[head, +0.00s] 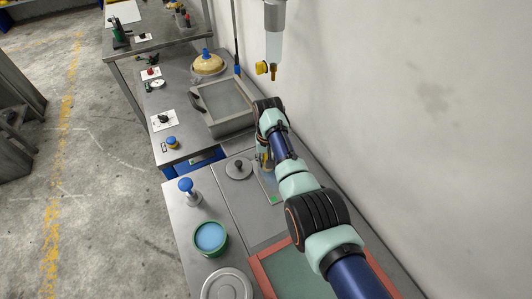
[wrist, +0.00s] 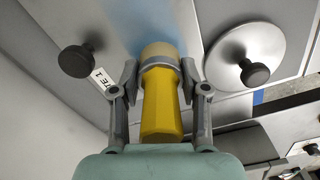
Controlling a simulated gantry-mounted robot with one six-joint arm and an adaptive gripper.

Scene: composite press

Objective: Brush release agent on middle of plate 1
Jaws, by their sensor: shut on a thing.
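My gripper (wrist: 160,75) is shut on a brush (wrist: 161,105) with a yellow handle, grey ferrule and pale bristles. In the wrist view the bristles point away from the camera, over a metal plate. A label (wrist: 103,80) ending in "TE 1" and a black knob (wrist: 77,61) are on that plate at the left. A bluish patch (wrist: 132,15) shows on the plate around the brush tip. I cannot tell whether the bristles touch it. In the head view, plate 1 (head: 271,189) is partly hidden by my arm. A green pot (head: 209,238) holds blue liquid.
A round lid with a black knob (head: 238,168) lies left of the plate; it also shows in the wrist view (wrist: 243,57). A blue-topped tool (head: 187,188), a round lid (head: 227,284) and a red-framed tray (head: 267,256) are nearer. The wall (head: 400,100) is close on the right.

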